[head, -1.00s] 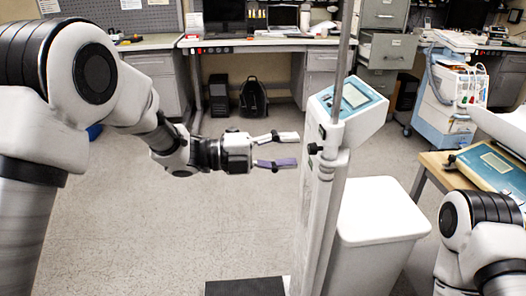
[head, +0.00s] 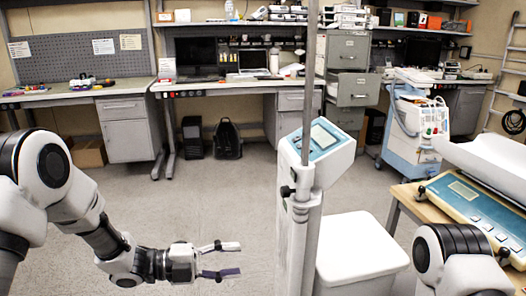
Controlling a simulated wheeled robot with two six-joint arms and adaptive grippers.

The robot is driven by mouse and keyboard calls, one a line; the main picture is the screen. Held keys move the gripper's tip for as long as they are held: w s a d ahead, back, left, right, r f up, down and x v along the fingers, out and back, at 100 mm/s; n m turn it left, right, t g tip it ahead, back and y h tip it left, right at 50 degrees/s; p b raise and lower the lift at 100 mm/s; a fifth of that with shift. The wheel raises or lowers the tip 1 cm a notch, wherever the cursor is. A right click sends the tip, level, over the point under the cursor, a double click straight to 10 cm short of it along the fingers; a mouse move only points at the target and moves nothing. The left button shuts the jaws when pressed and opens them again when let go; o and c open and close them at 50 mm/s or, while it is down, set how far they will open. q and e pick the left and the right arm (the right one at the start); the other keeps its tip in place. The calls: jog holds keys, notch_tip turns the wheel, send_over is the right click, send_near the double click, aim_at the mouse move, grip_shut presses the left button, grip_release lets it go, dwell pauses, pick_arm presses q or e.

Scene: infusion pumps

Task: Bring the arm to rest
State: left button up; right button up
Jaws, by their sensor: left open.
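My left arm comes in from the left, and its gripper (head: 222,260) is open and empty. It points right over the floor, to the left of the pole stand. The infusion pump (head: 318,143) with a blue panel and small screen is mounted on the metal pole (head: 311,60). There is a gap between my left fingertips and the stand. Part of my right arm shows at the lower right; its gripper is out of view.
A white bin (head: 358,252) stands right of the pole. A wooden table (head: 405,200) at the right carries a blue and white device (head: 470,200). A medical cart (head: 410,130), a filing cabinet (head: 347,70) and workbenches are behind. The floor (head: 210,195) left of the pole is clear.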

pick_arm(q)
jog(key=s+a+f+n+y, duration=0.1)
jog(key=s+f+n+y, duration=0.3)
jog(key=f, duration=0.5)
jog(key=s+a+f+n+t+y, duration=0.1)
jog(key=s+a+f+n+y, duration=0.1)
jog(key=s+f+n, duration=0.45)
jog(key=s+a+f+n+y, duration=0.1)
jog(key=s+f+n+y, duration=0.35)
jog(key=f, duration=0.75)
jog(key=s+a+f+n+g+y, duration=0.4)
jog(key=s+a+n+g+y, duration=0.2)
jog(key=s+a+n, duration=0.7)
notch_tip(320, 180, up, 14)
jog(key=s+d+n+p, duration=0.1)
jog(key=d+p, duration=0.1)
jog(key=p, duration=1.2)
jog(key=shift+s+d+n, duration=0.15)
jog(key=shift+s+n, duration=0.05)
jog(key=shift+n, duration=0.2)
